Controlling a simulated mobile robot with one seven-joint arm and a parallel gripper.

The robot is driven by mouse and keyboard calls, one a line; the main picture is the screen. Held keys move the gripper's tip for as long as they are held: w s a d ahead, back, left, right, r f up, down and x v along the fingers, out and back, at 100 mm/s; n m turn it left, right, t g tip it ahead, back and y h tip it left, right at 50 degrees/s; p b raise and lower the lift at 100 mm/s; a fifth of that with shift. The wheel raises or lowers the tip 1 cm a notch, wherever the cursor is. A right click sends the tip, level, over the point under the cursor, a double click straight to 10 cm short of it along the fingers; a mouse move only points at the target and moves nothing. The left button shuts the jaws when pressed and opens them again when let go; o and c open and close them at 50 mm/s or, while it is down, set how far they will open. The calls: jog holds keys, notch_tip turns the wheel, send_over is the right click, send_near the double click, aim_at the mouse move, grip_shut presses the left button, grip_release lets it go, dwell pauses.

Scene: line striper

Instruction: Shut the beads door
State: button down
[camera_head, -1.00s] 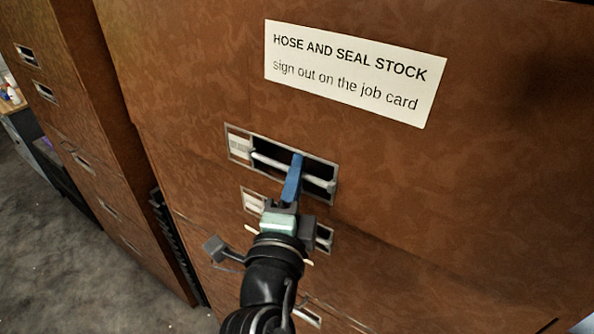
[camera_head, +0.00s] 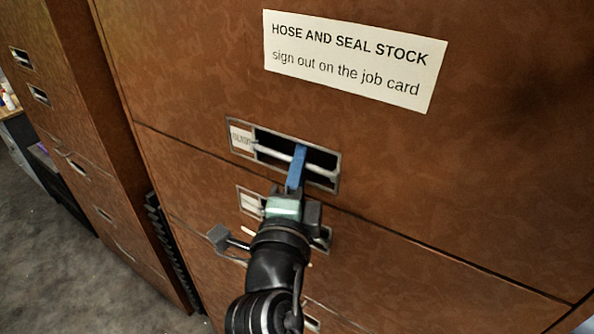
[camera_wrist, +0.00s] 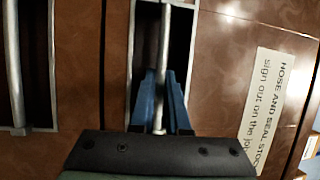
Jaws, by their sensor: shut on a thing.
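A brown door or drawer front (camera_head: 200,120) fills the middle of the head view, under a white sign reading "HOSE AND SEAL STOCK". Its recessed metal handle (camera_head: 325,176) has a light bar across a dark slot. A small label (camera_head: 241,138) at the slot's left end is too blurred to read surely. My gripper (camera_head: 298,157) is shut on this bar, right of its middle. In the wrist view, the blue fingers of my gripper (camera_wrist: 160,80) sit on both sides of the bar (camera_wrist: 163,50). How far the front stands out is hard to tell.
A second handle (camera_head: 249,202) sits just below, partly hidden by my wrist. The white sign (camera_head: 354,60) is above. Another brown cabinet (camera_head: 75,130) with several handles stands at left. Grey floor (camera_head: 100,270) is open at lower left.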

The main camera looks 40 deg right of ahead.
jog(key=shift+d+r, duration=0.1)
jog(key=shift+r, duration=0.05)
jog(key=c, duration=1.2)
grip_release()
jog(key=shift+w+d, duration=0.1)
jog(key=b+v, duration=0.5)
jog(key=v, duration=0.8)
jog(key=shift+b, duration=0.35)
